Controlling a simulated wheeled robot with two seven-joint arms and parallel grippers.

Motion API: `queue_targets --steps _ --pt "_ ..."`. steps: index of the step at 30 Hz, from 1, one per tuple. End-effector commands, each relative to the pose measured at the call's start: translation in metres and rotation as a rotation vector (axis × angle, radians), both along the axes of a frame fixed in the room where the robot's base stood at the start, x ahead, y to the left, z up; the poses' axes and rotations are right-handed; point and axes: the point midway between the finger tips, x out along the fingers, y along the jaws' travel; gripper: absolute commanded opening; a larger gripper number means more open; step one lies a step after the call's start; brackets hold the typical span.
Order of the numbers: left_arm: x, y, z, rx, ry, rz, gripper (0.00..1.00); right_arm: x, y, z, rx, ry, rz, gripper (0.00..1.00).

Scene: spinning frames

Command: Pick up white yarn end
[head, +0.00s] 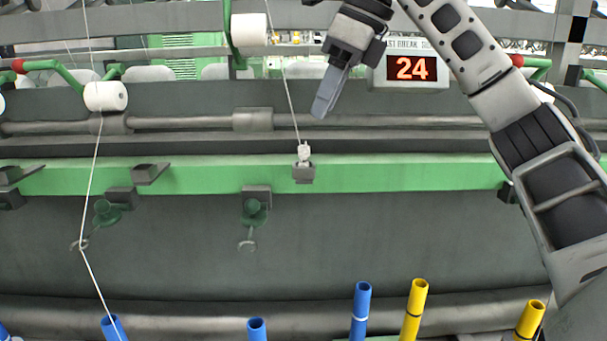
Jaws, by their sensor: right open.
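A white yarn runs down from the white spool (248,30) at the top to a small grey holder (303,174) on the green rail. The white yarn end (304,152) shows as a small pale tuft at the top of this holder. My right gripper (323,104) comes in from the upper right and points down and left. It is open and holds nothing that I can see. Its fingers overlap in this view, and its tips are above and slightly right of the yarn end, apart from it. My left gripper is not in view.
A green rail (400,175) crosses the frame. A second spool (106,96) sends yarn through a hook at left. Blue (361,310) and yellow (414,310) tubes stand along the bottom. A display (411,69) reading 24 is behind my right arm.

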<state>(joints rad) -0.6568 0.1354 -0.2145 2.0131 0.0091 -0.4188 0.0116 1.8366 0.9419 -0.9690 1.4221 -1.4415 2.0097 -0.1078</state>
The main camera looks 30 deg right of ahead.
Motion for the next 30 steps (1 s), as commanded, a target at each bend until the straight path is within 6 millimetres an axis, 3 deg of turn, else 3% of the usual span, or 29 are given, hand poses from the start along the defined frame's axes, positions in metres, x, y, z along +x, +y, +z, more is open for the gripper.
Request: queue_targets --steps 3,10,18,27,30 --pt "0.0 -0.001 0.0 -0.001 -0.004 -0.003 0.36 0.005 0.004 -0.016 -0.001 0.002 0.0 0.41" --pt "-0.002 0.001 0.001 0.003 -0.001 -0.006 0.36 0.01 0.008 -0.029 -0.001 0.002 0.0 0.41" --pt "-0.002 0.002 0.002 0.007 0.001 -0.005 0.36 0.023 0.017 -0.064 -0.001 0.001 0.0 0.41" --pt "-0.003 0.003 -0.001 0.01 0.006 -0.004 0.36 0.025 0.019 -0.068 0.0 -0.001 0.0 0.41" --pt "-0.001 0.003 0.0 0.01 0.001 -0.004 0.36 0.024 0.018 -0.068 0.001 -0.001 0.0 0.13"
